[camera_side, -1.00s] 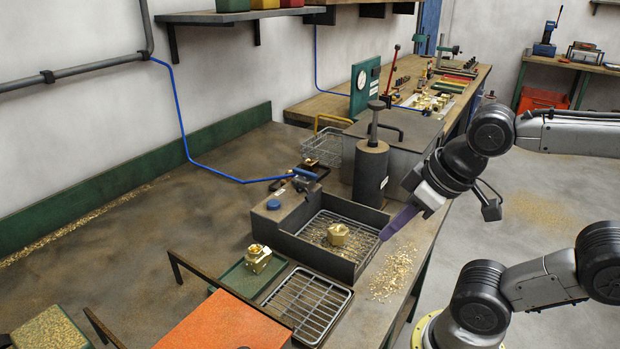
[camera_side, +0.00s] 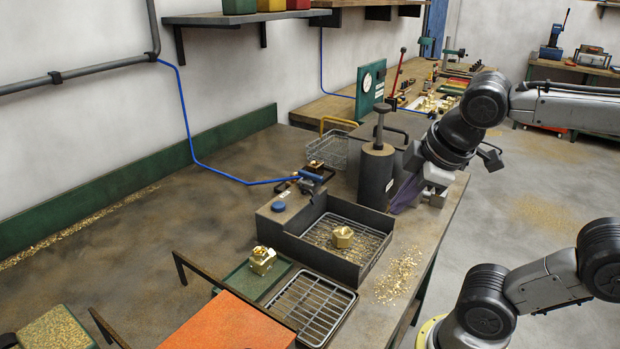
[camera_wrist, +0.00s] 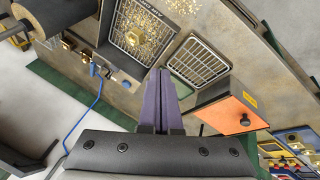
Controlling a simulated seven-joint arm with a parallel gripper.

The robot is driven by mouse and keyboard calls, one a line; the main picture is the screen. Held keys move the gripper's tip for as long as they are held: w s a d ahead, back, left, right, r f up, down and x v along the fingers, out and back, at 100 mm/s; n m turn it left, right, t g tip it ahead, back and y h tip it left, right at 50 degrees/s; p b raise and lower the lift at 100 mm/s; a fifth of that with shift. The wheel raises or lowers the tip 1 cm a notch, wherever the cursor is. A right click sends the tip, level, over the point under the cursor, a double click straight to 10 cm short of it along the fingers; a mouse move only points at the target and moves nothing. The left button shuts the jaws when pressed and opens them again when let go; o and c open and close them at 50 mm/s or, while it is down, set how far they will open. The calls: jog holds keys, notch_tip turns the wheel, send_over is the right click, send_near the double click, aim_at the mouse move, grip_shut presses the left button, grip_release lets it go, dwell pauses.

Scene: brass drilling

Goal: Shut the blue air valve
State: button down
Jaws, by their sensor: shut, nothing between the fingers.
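The blue air valve (camera_side: 312,177), with a small blue lever, sits at the end of the blue air hose (camera_side: 220,176), behind the dark drilling tray. In the wrist view the blue valve lever (camera_wrist: 93,69) shows left of my fingers, beside a brass fitting. I cannot tell clearly how the lever is turned. My gripper (camera_side: 396,208) has purple fingers and is right of the black cylinder, apart from the valve. In the wrist view my gripper (camera_wrist: 161,72) shows its two fingers together, empty, with the tips over the bench near the tray.
The black cylinder (camera_side: 376,175) with a plunger stands between my gripper and the valve. The dark tray (camera_side: 325,262) holds a brass hex part (camera_side: 342,237) on a grid. A round blue button (camera_side: 278,206) is on its left block. A wire basket (camera_side: 345,152) stands behind.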

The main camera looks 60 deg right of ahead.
jog(key=w+d+r+n+g+h, duration=0.25)
jog(key=w+d+n, duration=0.2)
jog(key=w, duration=0.35)
jog(key=w+d+r+n+g+h, duration=0.1)
jog(key=w+d+r+n+h, duration=0.15)
jog(key=w+n, duration=0.45)
jog(key=w+f+h, duration=0.2)
jog(key=w+f, duration=0.1)
jog(key=w, duration=0.5)
jog(key=g, duration=0.1)
send_near(310, 178)
notch_tip(310, 178, up, 3)
jog(key=s+a, duration=0.2)
jog(key=a, duration=0.1)
jog(key=shift+w+a+f+n+g, duration=0.1)
jog(key=shift+w+f+n+g, duration=0.15)
jog(key=shift+f+n, duration=0.25)
jog(key=x, duration=1)
